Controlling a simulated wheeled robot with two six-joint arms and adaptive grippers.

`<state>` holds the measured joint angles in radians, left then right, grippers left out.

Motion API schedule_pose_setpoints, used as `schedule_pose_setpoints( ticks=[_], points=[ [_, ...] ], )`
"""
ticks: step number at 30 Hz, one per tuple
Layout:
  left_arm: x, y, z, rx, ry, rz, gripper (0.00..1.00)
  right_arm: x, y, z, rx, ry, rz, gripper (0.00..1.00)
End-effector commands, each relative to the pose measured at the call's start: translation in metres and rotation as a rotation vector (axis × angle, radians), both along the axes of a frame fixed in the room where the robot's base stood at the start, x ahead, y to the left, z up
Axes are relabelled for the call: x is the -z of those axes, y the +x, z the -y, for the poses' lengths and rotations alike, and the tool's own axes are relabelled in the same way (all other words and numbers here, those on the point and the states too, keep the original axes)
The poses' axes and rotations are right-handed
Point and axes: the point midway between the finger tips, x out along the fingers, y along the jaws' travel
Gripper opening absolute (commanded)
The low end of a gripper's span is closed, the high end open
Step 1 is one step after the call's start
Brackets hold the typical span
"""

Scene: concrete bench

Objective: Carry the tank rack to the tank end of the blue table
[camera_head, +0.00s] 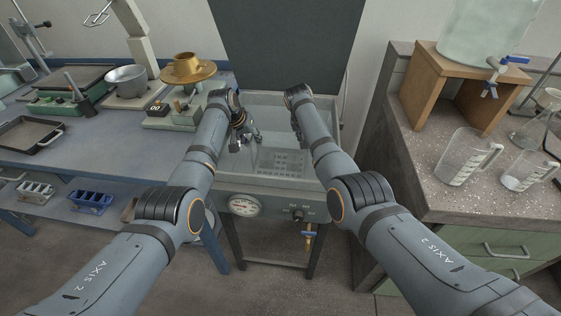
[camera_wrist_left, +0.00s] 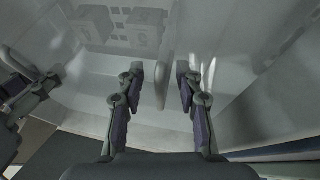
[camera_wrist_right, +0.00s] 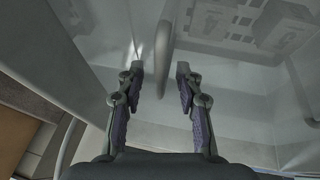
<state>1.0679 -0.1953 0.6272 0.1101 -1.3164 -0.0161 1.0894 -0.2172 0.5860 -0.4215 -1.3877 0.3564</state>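The tank rack (camera_head: 283,160) shows as a grey slotted plate down in the glass-walled tank (camera_head: 262,181), between my two arms. My left gripper (camera_head: 248,138) is at the tank's left side. In the left wrist view my left gripper (camera_wrist_left: 160,72) is open, with a pale upright handle-like bar (camera_wrist_left: 166,62) between its fingers and gaps beside it. In the right wrist view my right gripper (camera_wrist_right: 160,70) is open, with a similar bar (camera_wrist_right: 164,40) between its fingertips. My right gripper is mostly hidden in the head view. The blue table (camera_head: 115,150) stands left of the tank.
The blue table's near right end is largely bare. A brass-topped device (camera_head: 188,70), a metal bowl (camera_head: 127,80) and a black tray (camera_head: 28,135) stand on it. Blue (camera_head: 90,199) and grey racks sit on its lower shelf. A counter with beakers (camera_head: 465,158) stands right.

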Motion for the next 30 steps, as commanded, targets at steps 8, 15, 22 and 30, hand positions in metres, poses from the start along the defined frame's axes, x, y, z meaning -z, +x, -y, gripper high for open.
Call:
schedule_pose_setpoints(
  ticks=[8,15,22,30],
  points=[
    [0.0001,0.0004,0.0002,0.000,0.000,0.001,0.34,0.0002,0.0004,0.0001,0.000,0.000,0.001,0.34],
    [0.0001,0.0003,0.0001,0.000,0.000,0.001,0.02,0.0001,0.0003,0.0000,0.000,0.000,0.001,0.02],
    [0.0001,0.0003,0.0001,0.000,0.000,0.001,0.00,0.0001,0.0003,0.0000,0.000,0.000,0.001,0.00],
    [-0.0017,0.0010,0.0001,0.000,0.000,0.004,0.00,-0.0018,0.0010,-0.0001,-0.001,-0.001,0.004,0.00]
  ],
)
